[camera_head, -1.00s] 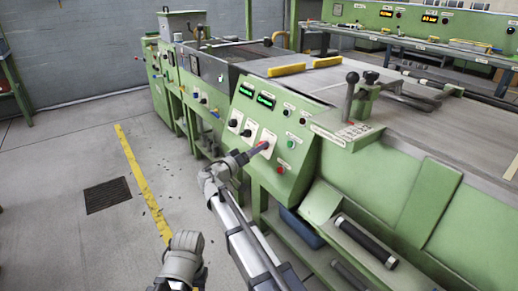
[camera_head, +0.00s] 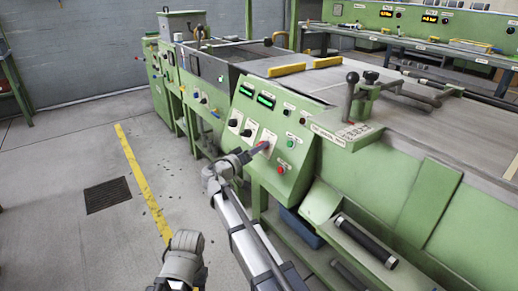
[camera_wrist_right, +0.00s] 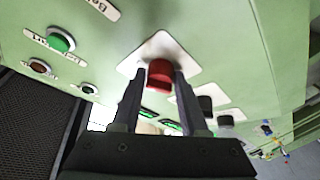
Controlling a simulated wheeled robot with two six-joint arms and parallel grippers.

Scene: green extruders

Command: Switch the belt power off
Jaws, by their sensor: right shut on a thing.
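A red switch knob on a pale square plate (camera_head: 266,137) sits on the sloped front panel of the green machine. My right gripper (camera_head: 262,148) reaches it from the lower left. In the right wrist view the red knob (camera_wrist_right: 159,75) sits between the two dark fingertips of my right gripper (camera_wrist_right: 157,80), which are shut on it. The knob's exact turn position is hard to read because the fingers cover its sides. A grey rounded part of my own arm shows at the bottom of the head view, but my left gripper is not in view.
The panel holds lit green displays (camera_head: 265,99), black knobs (camera_head: 246,132), a green button (camera_head: 291,144) and a red button (camera_head: 281,169). A lever (camera_head: 350,93) stands on the machine's top at right.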

